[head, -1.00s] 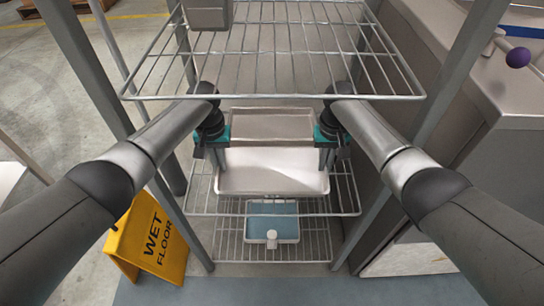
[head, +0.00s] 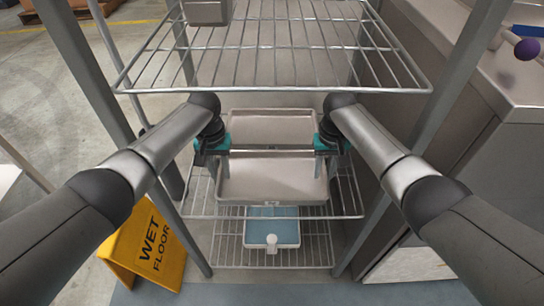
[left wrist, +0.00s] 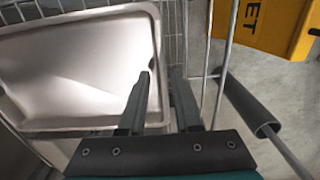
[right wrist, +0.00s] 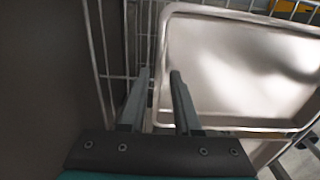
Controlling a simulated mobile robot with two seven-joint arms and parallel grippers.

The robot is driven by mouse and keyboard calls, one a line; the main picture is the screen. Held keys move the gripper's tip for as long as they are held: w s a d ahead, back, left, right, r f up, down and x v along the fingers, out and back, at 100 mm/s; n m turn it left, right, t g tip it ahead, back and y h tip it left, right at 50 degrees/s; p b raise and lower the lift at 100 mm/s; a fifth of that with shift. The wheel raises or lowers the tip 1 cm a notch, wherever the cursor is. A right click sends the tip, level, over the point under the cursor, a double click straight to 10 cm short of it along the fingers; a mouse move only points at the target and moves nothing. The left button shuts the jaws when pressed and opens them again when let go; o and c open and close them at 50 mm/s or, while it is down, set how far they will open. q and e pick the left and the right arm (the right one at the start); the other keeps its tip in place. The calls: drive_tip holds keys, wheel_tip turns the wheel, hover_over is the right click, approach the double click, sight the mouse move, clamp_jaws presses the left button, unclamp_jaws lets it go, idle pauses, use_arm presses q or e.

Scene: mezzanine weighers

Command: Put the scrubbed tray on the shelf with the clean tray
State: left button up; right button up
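Two pale grey trays show one behind the other at the rack's middle level in the head view: a rear tray (head: 270,127) and a front tray (head: 272,180). I cannot tell which is the scrubbed one. The front tray appears to rest on the middle wire shelf (head: 345,195). My left gripper (head: 222,165) and right gripper (head: 319,165) are at its rear left and right corners. In the wrist views, the fingers stand apart on either side of the tray's side rims (left wrist: 157,40) (right wrist: 161,50), with gaps between.
A blue-bottomed tray (head: 256,239) with a small white object stands on the bottom shelf. The top wire shelf (head: 275,70) overhangs my arms, and rack posts stand beside them. A yellow wet-floor sign (head: 150,250) is at left, grey equipment (head: 500,150) at right.

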use_arm(q)
wheel_tip(320, 180, up, 7)
drive_tip(key=shift+r, duration=0.2)
use_arm(e)
wheel_tip(320, 180, up, 8)
drive_tip(key=shift+f, duration=0.25)
idle(0.6)
idle(0.4)
